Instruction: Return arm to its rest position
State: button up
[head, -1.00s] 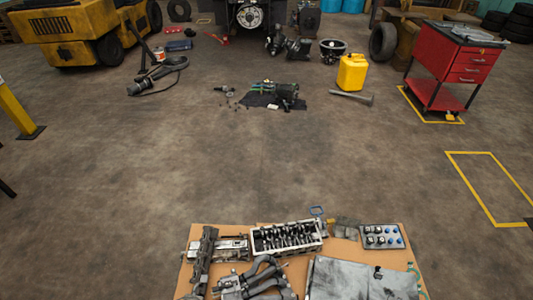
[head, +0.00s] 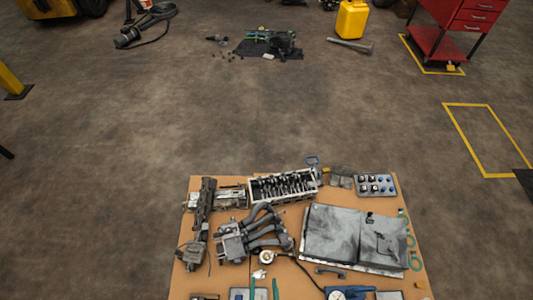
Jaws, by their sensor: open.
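My arm and gripper do not show in the head view. A wooden board or tabletop (head: 225,278) at the bottom of the head view bears engine parts. On it are a cylinder head (head: 283,187), a dark grey manifold (head: 262,230), a long dark metal part (head: 203,210) at the left edge, and a large flat grey piece (head: 330,232) at the right. A small tray with blue and dark round pieces (head: 376,185) lies at the back right corner.
Open concrete floor (head: 250,120) lies beyond the board. Farther off are a dark mat with parts (head: 262,50), a yellow canister (head: 352,20), a metal bar (head: 350,46) and a red tool cart (head: 455,35). A yellow post (head: 10,80) stands at the left.

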jog(key=s+r+t, duration=0.1)
jog(key=r, duration=0.7)
jog(key=s+r+t, duration=0.1)
jog(key=s+r, duration=0.1)
jog(key=r, duration=0.7)
jog(key=s+d+r+t, duration=0.1)
jog(key=r+t, duration=0.1)
jog(key=r, duration=0.6)
jog(key=shift+s+r+n, duration=0.15)
jog(key=shift+s+n, duration=0.15)
jog(key=shift+n, duration=0.1)
jog(key=shift+c, duration=0.4)
